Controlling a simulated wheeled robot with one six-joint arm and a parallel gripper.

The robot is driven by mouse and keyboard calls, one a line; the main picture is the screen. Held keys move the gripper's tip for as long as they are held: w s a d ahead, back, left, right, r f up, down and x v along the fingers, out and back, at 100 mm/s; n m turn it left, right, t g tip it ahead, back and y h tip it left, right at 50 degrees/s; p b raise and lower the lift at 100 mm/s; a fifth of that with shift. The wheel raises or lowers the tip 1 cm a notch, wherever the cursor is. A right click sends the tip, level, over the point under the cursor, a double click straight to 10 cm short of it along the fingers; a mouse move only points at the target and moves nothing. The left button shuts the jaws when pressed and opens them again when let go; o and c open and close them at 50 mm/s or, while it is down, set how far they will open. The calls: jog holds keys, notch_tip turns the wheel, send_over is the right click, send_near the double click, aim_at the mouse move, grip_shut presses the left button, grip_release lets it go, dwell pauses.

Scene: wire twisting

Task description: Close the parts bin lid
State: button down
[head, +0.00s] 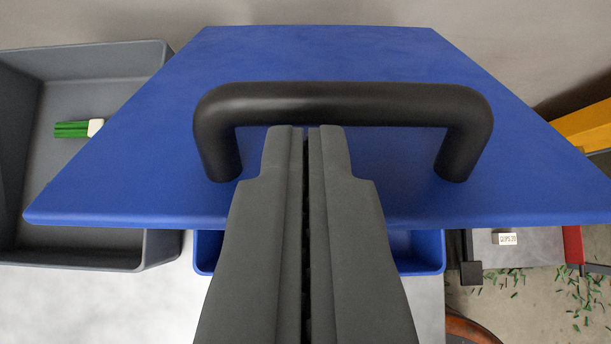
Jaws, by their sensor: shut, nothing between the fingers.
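The blue parts bin lid (330,60) fills the upper middle of the head view as a broad flat panel. A thick black bar handle (340,103) stands on it. The blue parts bin (425,252) shows only in part, below the lid's near edge, and its inside is mostly hidden. My gripper (305,130) is shut and empty. Its fingertips point at the lid, just at the lower edge of the handle's bar, between the two handle posts. I cannot tell whether the fingertips touch the handle or the lid.
A grey tray (100,255) stands at the left with a bundle of green pieces (78,128) in it. A light work surface (90,305) lies in front. At the right are a yellow bar (585,127), a red part (573,243) and green scraps (515,285) on the floor.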

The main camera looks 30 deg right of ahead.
jog(key=s+a+f, duration=0.2)
jog(key=s+f, duration=0.1)
jog(key=f, duration=0.5)
jog(key=s+a+f, duration=0.2)
jog(key=s+f, duration=0.1)
jog(key=f, duration=0.5)
jog(key=shift+s+a, duration=0.2)
jog(key=shift+s, duration=0.15)
jog(key=shift+f, duration=0.1)
